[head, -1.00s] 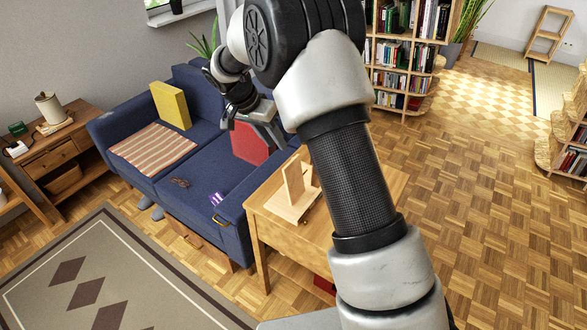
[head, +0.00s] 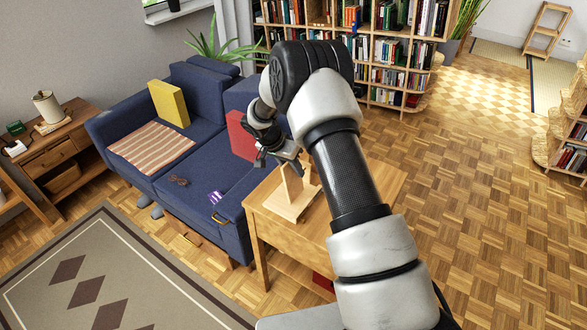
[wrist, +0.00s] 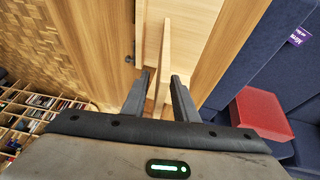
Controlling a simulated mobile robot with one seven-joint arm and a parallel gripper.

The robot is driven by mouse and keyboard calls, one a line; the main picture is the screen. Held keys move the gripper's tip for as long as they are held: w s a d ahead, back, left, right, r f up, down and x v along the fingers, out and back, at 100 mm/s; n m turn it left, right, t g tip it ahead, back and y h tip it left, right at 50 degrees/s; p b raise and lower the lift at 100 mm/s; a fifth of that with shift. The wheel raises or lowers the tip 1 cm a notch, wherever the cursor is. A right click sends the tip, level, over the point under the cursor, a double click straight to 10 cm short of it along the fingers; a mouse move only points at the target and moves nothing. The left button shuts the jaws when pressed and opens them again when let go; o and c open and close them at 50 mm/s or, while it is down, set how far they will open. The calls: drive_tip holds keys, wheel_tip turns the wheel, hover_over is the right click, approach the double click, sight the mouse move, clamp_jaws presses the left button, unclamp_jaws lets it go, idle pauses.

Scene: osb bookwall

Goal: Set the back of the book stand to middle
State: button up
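The light wooden book stand (head: 291,206) sits on the small wooden side table (head: 375,180) beside the sofa. Its back (head: 292,184) stands up from the flat base, close to upright; the exact setting cannot be told. My gripper (head: 291,162) is just above the top of the back in the head view, partly hidden by my wrist. In the wrist view my gripper (wrist: 160,78) is open, its dark fingers spread to either side of the back (wrist: 161,58). Whether either finger touches the back is unclear.
The blue sofa (head: 205,165) stands left of the table, with a red cushion (head: 240,137), a yellow cushion (head: 169,104), a striped cloth (head: 152,147) and a small purple packet (head: 216,196). A bookcase (head: 375,50) stands behind. The parquet floor to the right is clear.

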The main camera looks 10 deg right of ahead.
drive_tip(key=shift+d+f, duration=0.1)
drive_tip(key=shift+f, duration=0.05)
drive_tip(key=shift+c, duration=0.6)
clamp_jaws()
idle(0.7)
drive_tip(key=shift+w, duration=0.1)
